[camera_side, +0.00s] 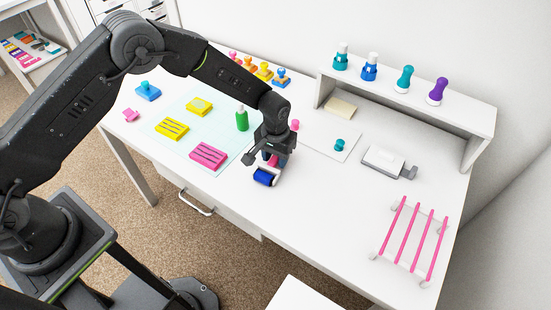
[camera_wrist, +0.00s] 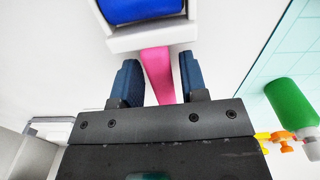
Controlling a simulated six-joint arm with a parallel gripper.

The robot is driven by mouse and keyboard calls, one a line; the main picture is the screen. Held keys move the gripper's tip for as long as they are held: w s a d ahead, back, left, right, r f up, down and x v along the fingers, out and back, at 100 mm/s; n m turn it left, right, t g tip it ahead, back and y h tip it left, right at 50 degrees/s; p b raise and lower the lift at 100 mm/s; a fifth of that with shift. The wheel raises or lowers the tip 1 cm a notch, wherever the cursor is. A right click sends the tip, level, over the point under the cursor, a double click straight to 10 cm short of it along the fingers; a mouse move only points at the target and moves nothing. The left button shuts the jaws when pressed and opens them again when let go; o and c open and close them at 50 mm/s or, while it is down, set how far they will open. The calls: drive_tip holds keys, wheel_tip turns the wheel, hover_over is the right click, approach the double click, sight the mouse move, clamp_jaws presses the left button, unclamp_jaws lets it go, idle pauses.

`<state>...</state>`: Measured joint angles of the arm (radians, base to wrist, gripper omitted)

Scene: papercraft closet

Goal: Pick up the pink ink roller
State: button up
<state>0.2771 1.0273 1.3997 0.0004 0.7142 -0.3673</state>
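The ink roller has a blue roller drum (camera_side: 264,177), a white frame and a pink handle (camera_side: 272,160). It is at the front edge area of the white desk, below my gripper (camera_side: 277,152). In the wrist view, the blue drum (camera_wrist: 142,10) and white frame are at the top, and the pink handle (camera_wrist: 157,72) runs down between the two blue fingers of my gripper (camera_wrist: 159,82). Narrow gaps show between handle and fingers, so my gripper looks open around it. The lower handle end is hidden by the gripper body.
A green bottle (camera_side: 242,119) stands left of my gripper on the pale cutting mat (camera_side: 180,143), with pink (camera_side: 208,155) and yellow (camera_side: 172,129) blocks. A white card (camera_side: 320,143) lies to the right. A pink-barred rack (camera_side: 413,240) stands at the right; the desk's front middle is clear.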

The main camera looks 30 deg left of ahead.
clamp_jaws()
drive_tip(key=shift+r, duration=0.1)
drive_tip(key=shift+r, duration=0.4)
drive_tip(key=r, duration=0.2)
drive_tip(key=a+r, duration=0.1)
drive_tip(key=shift+r, duration=0.4)
drive_tip(key=s+a+r, duration=0.2)
drive_tip(key=a+r, duration=0.4)
drive_tip(key=a, duration=0.4)
drive_tip(key=shift+a+r, duration=0.15)
drive_tip(key=shift+a, duration=0.15)
